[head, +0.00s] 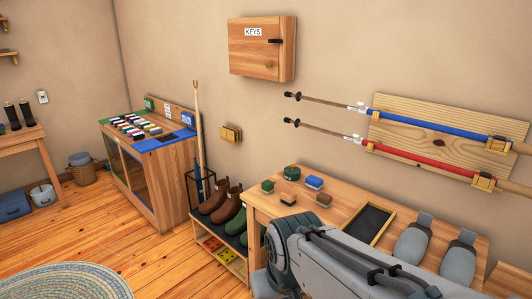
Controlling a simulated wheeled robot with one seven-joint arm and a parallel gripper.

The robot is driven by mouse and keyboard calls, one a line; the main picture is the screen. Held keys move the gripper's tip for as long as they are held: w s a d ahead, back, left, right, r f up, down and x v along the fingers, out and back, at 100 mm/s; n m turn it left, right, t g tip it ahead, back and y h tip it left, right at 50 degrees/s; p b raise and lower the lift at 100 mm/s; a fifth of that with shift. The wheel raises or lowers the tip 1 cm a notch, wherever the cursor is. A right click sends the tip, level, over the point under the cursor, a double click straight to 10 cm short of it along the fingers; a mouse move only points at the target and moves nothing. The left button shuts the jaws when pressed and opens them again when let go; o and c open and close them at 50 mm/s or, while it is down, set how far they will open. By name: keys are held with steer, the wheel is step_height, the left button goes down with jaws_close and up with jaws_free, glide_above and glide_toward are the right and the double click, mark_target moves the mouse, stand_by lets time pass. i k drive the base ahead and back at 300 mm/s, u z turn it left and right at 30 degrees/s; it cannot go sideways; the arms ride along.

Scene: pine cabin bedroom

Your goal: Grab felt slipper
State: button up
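Two grey slippers that look like felt lie side by side on the wooden bench at the right in the head view: a left one (411,245) and a right one (458,264). Their toes point toward the front and their heel ends toward the wall. My grey arm crosses the lower middle of the view in front of the bench, close to the slippers in the picture. My gripper is not in view, so I cannot tell its state.
The bench (340,199) also holds a dark tray (369,224) and several small blocks or tins. A shoe rack (230,257) with brown boots (220,203) and green footwear (232,231) stands to its left. Ski poles hang above. Floor (110,230) is open at left.

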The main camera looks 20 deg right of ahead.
mark_target(411, 247)
steer(key=z, duration=1)
steer(key=i, duration=0.85)
steer(key=z, duration=0.65)
